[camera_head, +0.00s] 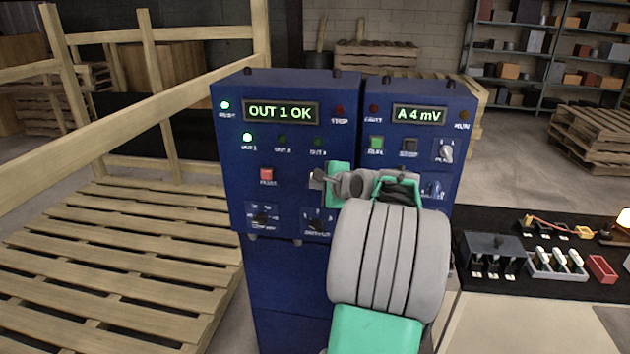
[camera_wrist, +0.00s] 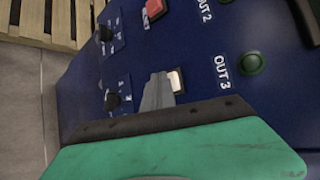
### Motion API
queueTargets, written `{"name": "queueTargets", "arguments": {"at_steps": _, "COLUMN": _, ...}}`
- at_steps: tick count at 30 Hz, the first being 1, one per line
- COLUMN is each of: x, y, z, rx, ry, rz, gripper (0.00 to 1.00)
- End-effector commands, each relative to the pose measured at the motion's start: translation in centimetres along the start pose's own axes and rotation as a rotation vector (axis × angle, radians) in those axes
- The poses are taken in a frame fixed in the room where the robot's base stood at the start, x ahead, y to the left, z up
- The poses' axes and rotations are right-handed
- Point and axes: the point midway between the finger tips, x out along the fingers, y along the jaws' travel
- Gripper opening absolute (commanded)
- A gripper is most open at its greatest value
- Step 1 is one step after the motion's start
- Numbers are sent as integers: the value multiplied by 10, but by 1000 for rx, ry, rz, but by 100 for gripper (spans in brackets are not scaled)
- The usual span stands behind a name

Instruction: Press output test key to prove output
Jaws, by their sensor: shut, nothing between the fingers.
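The blue control cabinet (camera_head: 290,180) stands ahead, with a left panel and a right panel. The left panel's display (camera_head: 280,112) reads "OUT 1 OK", and the OUT 1 lamp (camera_head: 247,137) is lit green. The OUT 2 lamp (camera_head: 281,139) and OUT 3 lamp (camera_head: 318,141) are dark. A pale key (camera_head: 312,180) sits below OUT 3; it also shows in the wrist view (camera_wrist: 177,81). My gripper (camera_head: 318,175) is shut and empty, its tips at this key. I cannot tell whether they touch it. A red button (camera_head: 267,175) is left of the key.
Two rotary knobs (camera_head: 261,218) sit low on the left panel. The right panel's display (camera_head: 419,115) reads "A 4 mV", with a lit green button (camera_head: 376,143) below. A dark bench (camera_head: 530,280) with small parts is at right; wooden railings and pallets (camera_head: 120,260) are at left.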

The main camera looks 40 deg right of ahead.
Motion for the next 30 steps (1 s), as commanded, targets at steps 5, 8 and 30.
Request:
{"name": "queueTargets", "arguments": {"at_steps": 5, "x": 1, "y": -1, "z": -1, "rx": 0, "ry": 1, "rz": -1, "gripper": 0}}
{"name": "queueTargets", "arguments": {"at_steps": 8, "x": 1, "y": -1, "z": -1, "rx": 0, "ry": 1, "rz": 0, "gripper": 0}}
{"name": "queueTargets", "arguments": {"at_steps": 30, "x": -12, "y": 9, "z": 9, "rx": 0, "ry": 1, "rz": 0, "gripper": 0}}
